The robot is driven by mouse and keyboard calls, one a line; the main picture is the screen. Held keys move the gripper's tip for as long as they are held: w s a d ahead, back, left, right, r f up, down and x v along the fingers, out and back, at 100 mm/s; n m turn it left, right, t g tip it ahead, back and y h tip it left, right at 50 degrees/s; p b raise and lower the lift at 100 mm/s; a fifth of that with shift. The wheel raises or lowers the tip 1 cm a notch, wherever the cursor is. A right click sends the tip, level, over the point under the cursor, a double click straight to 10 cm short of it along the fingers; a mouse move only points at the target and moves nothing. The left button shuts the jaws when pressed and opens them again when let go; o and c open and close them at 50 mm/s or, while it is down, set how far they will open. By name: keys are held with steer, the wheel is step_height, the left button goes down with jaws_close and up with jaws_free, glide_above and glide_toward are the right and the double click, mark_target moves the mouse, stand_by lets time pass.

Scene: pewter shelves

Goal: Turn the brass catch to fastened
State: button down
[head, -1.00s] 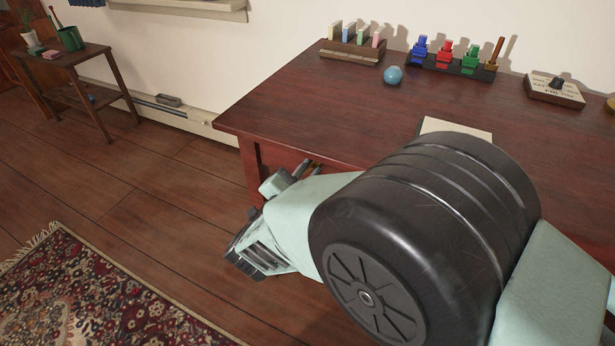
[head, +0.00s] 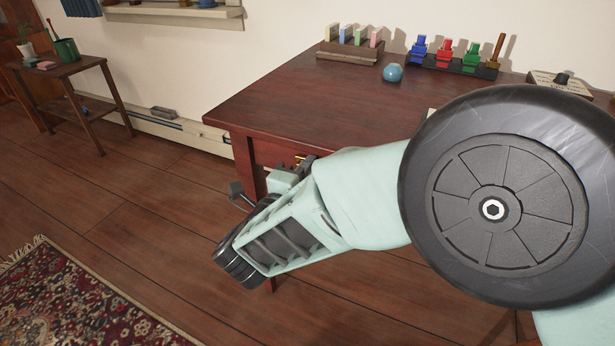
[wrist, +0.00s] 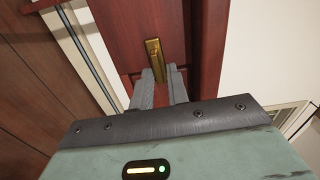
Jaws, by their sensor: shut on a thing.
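The brass catch (wrist: 153,49) is a narrow brass plate on the dark red wood of the desk, with a brass part reaching down between my fingertips. In the wrist view my gripper (wrist: 163,76) has its two grey fingers on either side of that lower part, shut on it. The fingertips hide some of the catch, so I cannot tell its exact turn. In the head view only a small glint of brass (head: 300,158) shows by the desk's front left corner, mostly hidden by my wrist.
The desk (head: 290,95) bears a pastel block rack (head: 349,53), a teal ball (head: 393,72), a rack of coloured pieces (head: 455,63) and a dial box (head: 560,82). A small side table (head: 62,72) stands left. A patterned rug (head: 70,305) lies front left. Floor between is clear.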

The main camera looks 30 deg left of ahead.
steer(key=shift+f+m, duration=0.1)
steer(key=shift+m, duration=0.3)
steer(key=c, duration=1.6)
jaws_free()
steer(key=shift+o, duration=0.2)
steer(key=shift+s, duration=0.15)
steer(key=s+d+p, duration=0.2)
steer(key=s, duration=1.5)
